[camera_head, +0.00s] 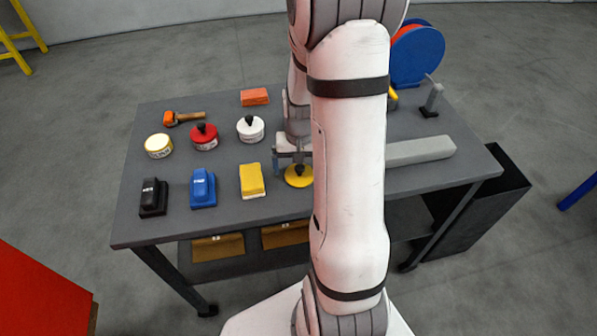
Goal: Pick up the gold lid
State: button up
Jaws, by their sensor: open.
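The gold lid (294,181) is a flat yellow disc with a dark knob in its centre. It lies on the grey table right of the yellow block, its right edge close to my arm. My gripper (290,166) is open just above and behind the lid. Its left finger shows clearly; the right side is partly hidden by my arm. I cannot tell whether the fingers are around the knob. A round tin with a yellow rim and pale top (158,146) stands at the table's left and has no knob.
A red-lidded tin (204,137) and a white-lidded tin (250,129) stand behind. A black block (153,197), a blue block (202,188) and a yellow block (252,181) line the front. A mallet (184,118), an orange block (254,97) and a grey bar (420,151) lie farther out.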

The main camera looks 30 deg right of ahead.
jog(key=shift+f, duration=0.6)
jog(key=shift+c, duration=0.5)
jog(key=c, duration=1)
